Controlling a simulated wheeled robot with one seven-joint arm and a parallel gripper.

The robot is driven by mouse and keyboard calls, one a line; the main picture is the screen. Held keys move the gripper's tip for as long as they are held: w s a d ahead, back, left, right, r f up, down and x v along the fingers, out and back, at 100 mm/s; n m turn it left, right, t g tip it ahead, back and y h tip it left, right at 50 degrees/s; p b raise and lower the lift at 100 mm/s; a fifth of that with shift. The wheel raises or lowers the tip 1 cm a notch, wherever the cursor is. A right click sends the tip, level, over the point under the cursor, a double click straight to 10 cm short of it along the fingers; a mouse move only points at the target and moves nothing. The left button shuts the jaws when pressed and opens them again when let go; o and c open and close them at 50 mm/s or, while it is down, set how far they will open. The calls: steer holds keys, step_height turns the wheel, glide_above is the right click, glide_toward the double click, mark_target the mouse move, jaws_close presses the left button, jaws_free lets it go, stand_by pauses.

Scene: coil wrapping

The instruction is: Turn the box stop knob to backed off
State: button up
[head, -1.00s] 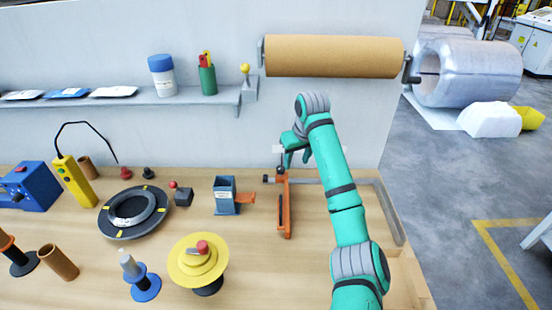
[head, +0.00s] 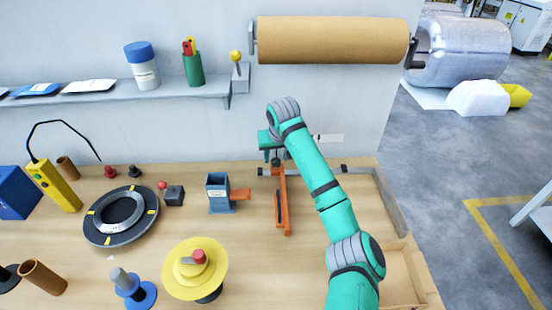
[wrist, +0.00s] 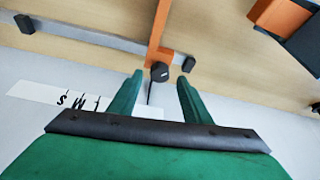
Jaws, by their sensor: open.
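The box stop is an orange bar (head: 282,205) set across a grey rail (head: 325,170) at the back of the bench. Its small dark round knob (wrist: 159,72) shows in the wrist view, at the bar's end by the rail. A thin dark pointer or stem runs from the knob toward my gripper. My gripper (wrist: 160,79) is open, with one green finger on each side of the knob in that picture. I cannot tell whether the fingers touch it. In the head view my gripper (head: 272,157) hangs over the knob and partly hides it.
A white label (wrist: 48,94) with dark marks is near the rail. A blue box (head: 218,194) with an orange tab stands left of the bar. A brown paper roll (head: 332,40) hangs above. The bench right of the bar, inside the rail corner, is partly covered by my arm.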

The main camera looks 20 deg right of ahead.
steer(key=shift+x, duration=1.1)
steer(key=c, duration=1)
steer(key=shift+d+n+y, duration=0.1)
steer(key=shift+n+y, duration=0.4)
steer(key=shift+n, duration=1)
steer(key=shift+c, duration=0.2)
steer(key=o, duration=1)
steer(key=shift+o, duration=0.2)
